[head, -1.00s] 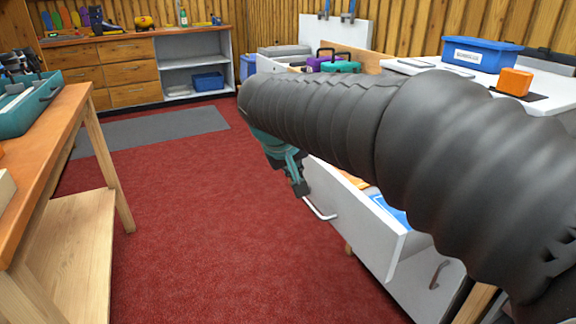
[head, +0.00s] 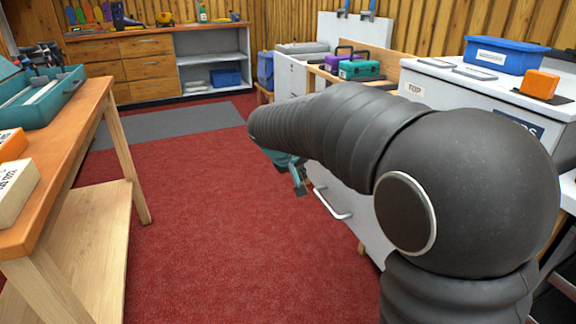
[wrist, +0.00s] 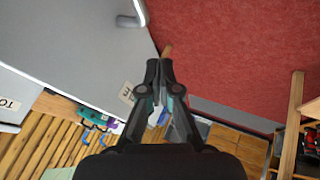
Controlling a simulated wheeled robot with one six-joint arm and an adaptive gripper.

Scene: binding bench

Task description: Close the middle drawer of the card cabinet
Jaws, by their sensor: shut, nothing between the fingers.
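The grey-white card cabinet stands at the right in the head view, its top (head: 440,75) partly behind my arm. A drawer front with a silver bar handle (head: 332,205) shows below my arm; my arm hides the rest of it, so how far it stands out cannot be told. My gripper (head: 300,185) is shut and empty, beside this front near the handle. In the wrist view, my gripper (wrist: 158,65) points past the edge of a pale drawer front (wrist: 75,45) with a handle (wrist: 132,18) and a small label. Contact is unclear.
A blue bin (head: 505,55) and an orange block (head: 540,83) sit on the cabinet. A wooden workbench (head: 75,125) with a teal tray (head: 45,100) stands left. Red carpet (head: 210,220) between is clear. Purple and teal cases stand behind my arm.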

